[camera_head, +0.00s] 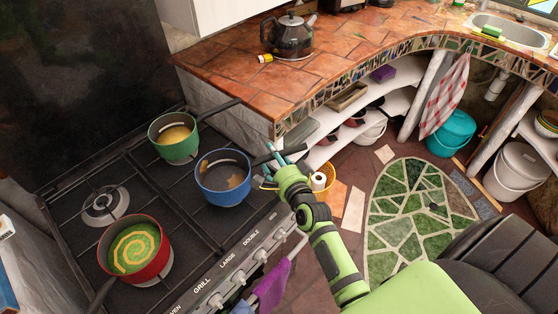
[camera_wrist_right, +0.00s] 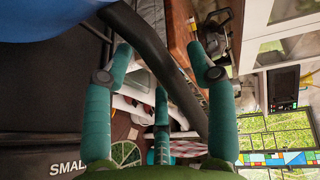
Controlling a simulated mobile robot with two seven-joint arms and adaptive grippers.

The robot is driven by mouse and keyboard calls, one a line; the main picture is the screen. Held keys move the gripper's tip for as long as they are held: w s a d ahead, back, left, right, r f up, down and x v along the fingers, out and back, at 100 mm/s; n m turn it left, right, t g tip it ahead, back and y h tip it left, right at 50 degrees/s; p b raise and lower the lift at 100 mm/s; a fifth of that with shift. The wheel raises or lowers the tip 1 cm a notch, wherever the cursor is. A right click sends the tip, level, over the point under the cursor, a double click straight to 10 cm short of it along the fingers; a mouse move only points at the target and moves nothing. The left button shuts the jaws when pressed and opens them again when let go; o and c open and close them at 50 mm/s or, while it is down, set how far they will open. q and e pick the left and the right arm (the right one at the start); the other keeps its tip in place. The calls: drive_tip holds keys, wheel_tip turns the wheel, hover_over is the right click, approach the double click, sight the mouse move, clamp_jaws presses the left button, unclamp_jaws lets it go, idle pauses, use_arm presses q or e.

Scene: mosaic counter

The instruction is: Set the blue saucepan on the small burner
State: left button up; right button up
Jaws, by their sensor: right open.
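The blue saucepan (camera_head: 222,196) sits on the stove at the front right, with brown and pale contents. Its black handle (camera_head: 266,156) points right, past the stove's edge. My right gripper (camera_head: 272,165) is at the handle, open. In the right wrist view, the handle (camera_wrist_right: 168,68) passes between the spread green fingers (camera_wrist_right: 162,60), and the pan's blue side (camera_wrist_right: 50,22) fills the upper left. I cannot tell whether any finger touches the handle. A bare burner (camera_head: 105,204), small in look, lies at the left of the stove. My left gripper is not in view.
A green pot (camera_head: 174,148) stands behind the blue saucepan, its handle toward the counter. A red pot (camera_head: 136,270) with green and yellow contents stands at front left, near the bare burner. A kettle (camera_head: 289,38) stands on the tiled counter (camera_head: 235,75). A purple cloth (camera_head: 272,287) hangs at the stove front.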

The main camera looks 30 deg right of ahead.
drive_tip(key=s+r, duration=0.2)
drive_tip(key=s, duration=0.9)
drive_tip(key=shift+s+a, duration=0.3)
drive_tip(key=shift+a, duration=0.15)
drive_tip(key=shift+r, duration=0.1)
drive_tip(key=s+a+f+n+g+y, duration=0.5)
drive_tip(key=a+n, duration=0.3)
drive_tip(key=n, duration=0.4)
drive_tip(key=s+d+f+n+g+h, duration=0.25)
drive_tip(key=s+n+g, duration=0.45)
drive_tip(key=s, duration=0.4)
drive_tip(key=s+f+g, duration=0.1)
drive_tip(key=s+f, duration=0.1)
drive_tip(key=f, duration=1)
drive_tip(key=s+f+g, duration=0.1)
drive_tip(key=s+f, duration=0.1)
drive_tip(key=f, duration=1.1)
drive_tip(key=s+d+f+n+g+h, duration=0.1)
drive_tip(key=s+d+f, duration=0.1)
drive_tip(key=s+f, duration=1)
drive_tip(key=s, duration=0.2)
drive_tip(key=shift+s+d, duration=0.15)
drive_tip(key=shift+s, duration=0.2)
